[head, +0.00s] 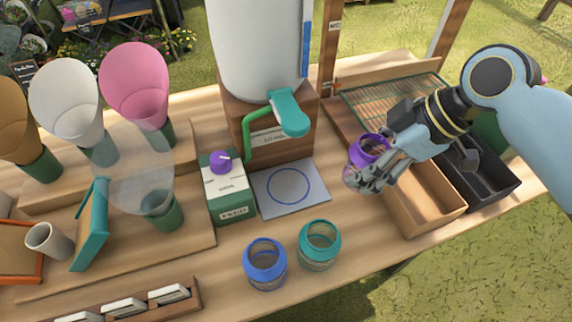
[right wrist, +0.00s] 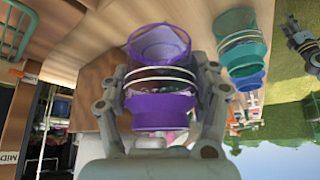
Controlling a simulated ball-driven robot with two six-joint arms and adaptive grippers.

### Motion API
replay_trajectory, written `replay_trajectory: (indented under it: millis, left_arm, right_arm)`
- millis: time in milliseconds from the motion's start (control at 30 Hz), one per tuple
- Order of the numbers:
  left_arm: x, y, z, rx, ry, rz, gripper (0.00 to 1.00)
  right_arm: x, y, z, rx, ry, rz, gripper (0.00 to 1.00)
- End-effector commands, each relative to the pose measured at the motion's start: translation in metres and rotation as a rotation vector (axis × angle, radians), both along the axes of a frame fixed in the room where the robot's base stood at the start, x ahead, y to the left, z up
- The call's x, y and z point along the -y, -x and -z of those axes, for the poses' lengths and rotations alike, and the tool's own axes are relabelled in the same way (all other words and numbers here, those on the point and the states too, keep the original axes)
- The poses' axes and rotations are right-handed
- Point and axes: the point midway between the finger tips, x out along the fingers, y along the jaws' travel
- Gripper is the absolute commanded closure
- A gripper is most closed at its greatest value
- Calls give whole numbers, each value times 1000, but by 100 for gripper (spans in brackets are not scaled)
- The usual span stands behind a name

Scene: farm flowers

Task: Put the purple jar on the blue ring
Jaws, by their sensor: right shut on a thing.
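The purple jar (head: 369,149) is held by my right gripper (head: 366,177), to the right of the grey mat (head: 313,200). In the right wrist view the jar (right wrist: 161,108) sits between both fingers of the right gripper (right wrist: 160,100), its clear part with white bands showing. The blue ring (head: 289,187) is a thin circle drawn on the mat, and nothing stands on it. My right arm comes in from the right. In the head view the gripper covers part of the jar. My left gripper is not clearly seen in the head view.
A blue jar (head: 265,264) and a teal jar (head: 319,246) stand in front of the mat. A green box (head: 230,198) with a purple knob is left of it. A dispenser with a teal lever (head: 289,112) stands behind. A brown crate (head: 431,216) lies right.

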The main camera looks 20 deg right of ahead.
Motion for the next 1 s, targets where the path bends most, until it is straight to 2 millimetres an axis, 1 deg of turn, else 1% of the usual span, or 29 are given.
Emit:
replay_trajectory:
  millis: [33, 133, 200, 300, 367, 533, 633, 800, 1000]
  left_arm:
    - [0, 11, 0, -15, 0, 0, 60]
    - [0, 24, 0, -35, 0, -1, 60]
    - [0, 29, -1, -42, 0, -1, 60]
    - [0, 29, -1, -42, 0, -1, 60]
    - [0, 26, -1, -37, 0, -1, 60]
    - [0, 8, -2, -10, 0, 0, 60]
    - [0, 1, -3, 1, 0, 0, 60]
    - [0, 4, -2, -4, 1, 0, 60]
    - [0, 11, -2, -15, 1, 0, 60]
  right_arm:
    - [-13, -7, 4, 1, -11, 1, 78]
    - [-36, -21, 16, 0, -13, 2, 78]
    - [-50, -30, 26, 0, -12, 2, 78]
    - [-66, -40, 37, -1, -9, 1, 78]
    - [-73, -44, 41, 0, -6, -1, 78]
    - [-83, -51, 49, 0, -5, 0, 78]
    - [-95, -58, 55, 1, -6, -1, 78]
    - [-106, -65, 70, -1, -3, -1, 78]
    - [-107, -66, 71, 1, -2, -1, 78]
